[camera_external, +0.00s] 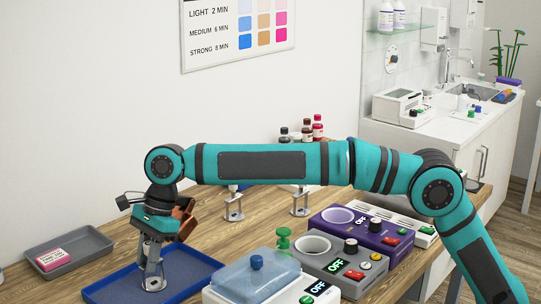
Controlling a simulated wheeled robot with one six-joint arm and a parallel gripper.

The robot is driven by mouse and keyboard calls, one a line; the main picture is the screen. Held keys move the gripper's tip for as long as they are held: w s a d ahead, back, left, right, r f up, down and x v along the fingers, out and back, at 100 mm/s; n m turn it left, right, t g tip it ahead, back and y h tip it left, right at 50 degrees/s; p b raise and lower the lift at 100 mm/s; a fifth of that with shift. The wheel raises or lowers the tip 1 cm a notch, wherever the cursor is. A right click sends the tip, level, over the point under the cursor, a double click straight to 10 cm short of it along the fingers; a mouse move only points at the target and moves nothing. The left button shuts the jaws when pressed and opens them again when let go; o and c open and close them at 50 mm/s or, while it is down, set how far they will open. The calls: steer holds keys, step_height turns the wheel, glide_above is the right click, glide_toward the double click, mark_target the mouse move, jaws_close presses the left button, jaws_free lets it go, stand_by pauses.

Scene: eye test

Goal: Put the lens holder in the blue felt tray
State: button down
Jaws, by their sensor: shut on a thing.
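The blue felt tray (193,268) lies on the wooden table at the lower left. My gripper (153,242) points down over this tray and is shut on the metal lens holder (153,268). The holder is upright, with its lower end within the tray's outline. I cannot tell whether its base touches the felt. The gripper hides the top of the holder, and its fingertips are hard to make out.
A grey tray (92,243) with a pink-and-white box (53,259) is left of the blue tray. A blue-lidded bath (254,277) stands close on its right. Grey (335,255) and purple (365,230) heater units are farther right. Two metal stands (233,209) (299,205) are behind.

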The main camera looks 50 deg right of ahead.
steer(key=c, duration=1.3)
jaws_free()
steer(key=shift+f, duration=0.1)
steer(key=shift+o, duration=0.2)
steer(key=v, duration=1.2)
